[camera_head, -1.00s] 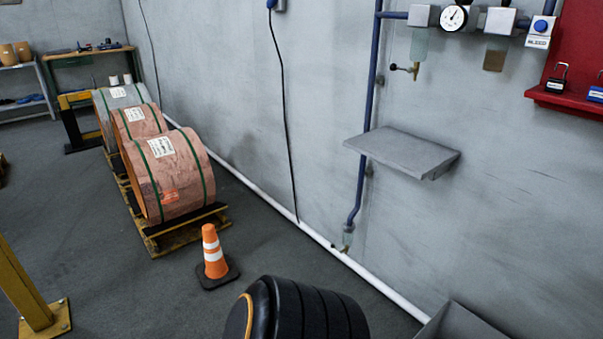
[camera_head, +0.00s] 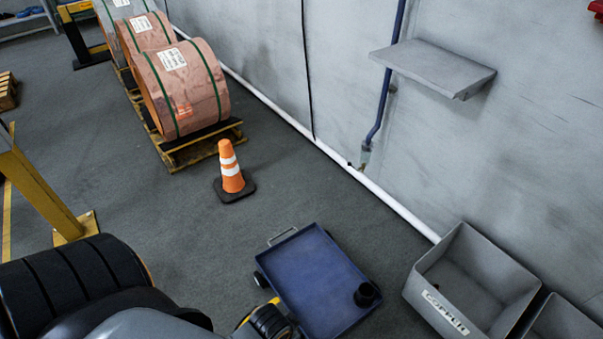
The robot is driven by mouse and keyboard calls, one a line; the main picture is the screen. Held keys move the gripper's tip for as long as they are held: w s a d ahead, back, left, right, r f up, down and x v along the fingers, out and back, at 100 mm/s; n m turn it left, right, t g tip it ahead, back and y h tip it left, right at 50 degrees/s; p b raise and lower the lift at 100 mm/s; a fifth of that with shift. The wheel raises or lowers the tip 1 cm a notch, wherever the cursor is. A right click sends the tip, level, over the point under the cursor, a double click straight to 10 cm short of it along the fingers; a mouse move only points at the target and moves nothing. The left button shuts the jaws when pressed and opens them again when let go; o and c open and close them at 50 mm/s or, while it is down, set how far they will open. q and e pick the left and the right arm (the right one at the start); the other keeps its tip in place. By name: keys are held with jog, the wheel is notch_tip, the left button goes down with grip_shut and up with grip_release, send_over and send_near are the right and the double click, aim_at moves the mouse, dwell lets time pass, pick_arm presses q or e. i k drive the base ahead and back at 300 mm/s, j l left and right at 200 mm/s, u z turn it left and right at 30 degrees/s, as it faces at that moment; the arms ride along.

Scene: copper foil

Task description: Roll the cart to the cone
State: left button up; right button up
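The cart (camera_head: 310,270) is a low blue tray-like platform with a raised rim, on the floor at the bottom middle. A thin grey handle (camera_head: 283,236) shows at its far left end, and a dark wheel (camera_head: 261,280) at its left side. The orange cone (camera_head: 230,170) with white bands stands upright on a black base, beyond the cart and to its left, with bare floor between them. My black ribbed arm and grey link fill the bottom left, and another ribbed part of mine lies close by the cart's left edge. No fingertips of either gripper show.
A dark round object (camera_head: 367,293) is at the cart's right side. Grey bins (camera_head: 470,275) stand right of the cart by the wall. Copper coils (camera_head: 185,88) rest on a pallet (camera_head: 205,147) behind the cone. A yellow post (camera_head: 45,195) stands left. A white pipe (camera_head: 390,200) runs along the wall.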

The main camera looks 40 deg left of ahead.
aim_at(312, 278)
jog(key=u, duration=0.95)
jog(key=j+z, duration=0.2)
jog(key=j, duration=0.15)
